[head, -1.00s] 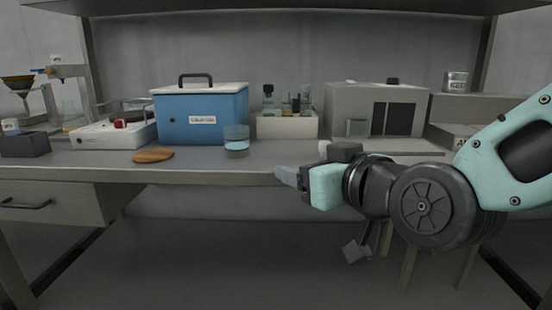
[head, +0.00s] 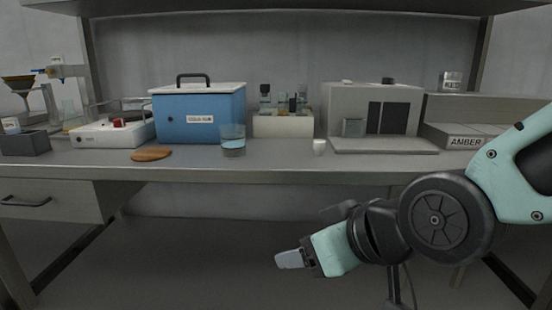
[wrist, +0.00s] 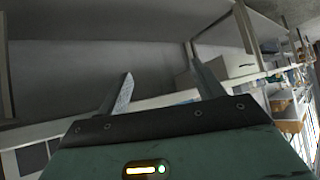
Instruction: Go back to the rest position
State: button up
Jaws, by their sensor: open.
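My gripper (head: 284,260) is in front of the bench and below the level of its top in the head view, with nothing near it. In the wrist view its two fingers (wrist: 162,88) stand well apart with nothing between them, so it is open and empty. The teal arm reaches in from the right side of the head view.
The bench top (head: 280,158) holds a blue box (head: 200,118), a glass beaker of pale liquid (head: 233,141), a brown disc (head: 152,155), a small white cup (head: 319,146), a vial rack (head: 284,125) and a grey instrument (head: 350,108). The floor space below is clear.

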jog(key=s+d+f+g+h, duration=0.3)
jog(key=s+d+f+g, duration=0.1)
jog(key=s, duration=0.3)
jog(key=s+d+f+g+h, duration=0.2)
jog(key=s+d+f+g, duration=0.1)
jog(key=s+d, duration=0.25)
notch_tip(320, 180, up, 27)
jog(key=s+p, duration=0.1)
jog(key=p, duration=2.6)
jog(key=shift+a+r+n+g+h+p, duration=0.2)
jog(key=shift+a+n+g+h+p, duration=0.1)
jog(key=shift+p, duration=0.1)
